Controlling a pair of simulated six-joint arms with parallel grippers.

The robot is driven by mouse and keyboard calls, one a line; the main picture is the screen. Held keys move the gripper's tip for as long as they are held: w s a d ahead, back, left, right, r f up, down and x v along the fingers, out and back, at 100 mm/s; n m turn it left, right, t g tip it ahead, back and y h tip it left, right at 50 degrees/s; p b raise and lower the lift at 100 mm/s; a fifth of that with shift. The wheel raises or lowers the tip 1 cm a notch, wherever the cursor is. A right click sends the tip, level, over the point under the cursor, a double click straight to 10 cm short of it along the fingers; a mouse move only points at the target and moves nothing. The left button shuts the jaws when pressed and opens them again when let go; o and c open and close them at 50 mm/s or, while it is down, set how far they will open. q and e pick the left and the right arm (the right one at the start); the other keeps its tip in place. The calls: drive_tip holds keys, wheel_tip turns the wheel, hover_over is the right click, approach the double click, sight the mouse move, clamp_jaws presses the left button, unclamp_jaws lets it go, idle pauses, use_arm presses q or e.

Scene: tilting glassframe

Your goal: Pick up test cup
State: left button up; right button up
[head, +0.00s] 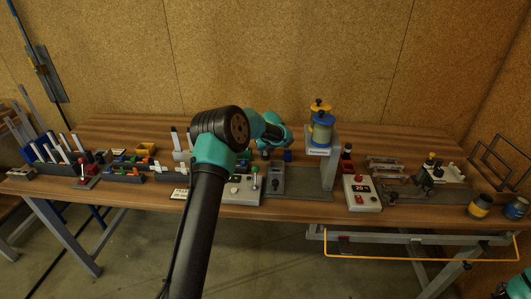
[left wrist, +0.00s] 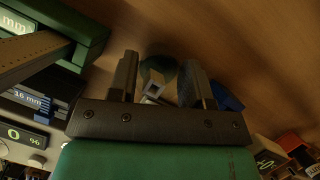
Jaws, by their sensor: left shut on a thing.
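My left gripper (head: 268,153) reaches over the middle of the bench, pointing down; its fingers are small and partly hidden in the head view. In the left wrist view its two dark fingers (left wrist: 160,85) stand on either side of a dim, rounded grey-green thing (left wrist: 160,70) with a pale square piece at its near side. I take this thing to be the test cup, but its shape is too dark to be sure. The gripper is shut on it. A small blue object (left wrist: 226,95) lies just right of the right finger. My right gripper is out of view.
Racks and blocks (head: 130,168) fill the left. Bare wood lies behind.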

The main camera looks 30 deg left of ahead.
use_arm(q)
wheel_tip(320, 180, up, 28)
idle(0.5)
drive_tip(key=shift+f, duration=0.1)
idle(0.5)
